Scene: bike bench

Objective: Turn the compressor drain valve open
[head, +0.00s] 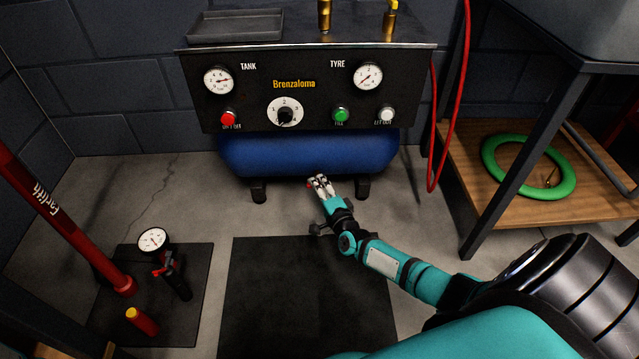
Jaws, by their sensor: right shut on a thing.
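The compressor stands against the back wall, with a black control panel (310,90) above a blue tank (300,152). My right arm reaches in from the lower right. My right gripper (319,182) is at the underside of the blue tank, between its two black feet. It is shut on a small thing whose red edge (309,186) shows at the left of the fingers. This looks like the drain valve's handle; the rest of the valve is hidden behind the fingers, and I cannot tell its angle. My left gripper is not in view.
A black mat (300,290) lies on the floor below my arm. A red stand pump (120,280) with a gauge (153,240) is at left. A red hose (434,150) hangs right of the compressor, beside a wooden shelf (500,205) holding a green ring (500,172).

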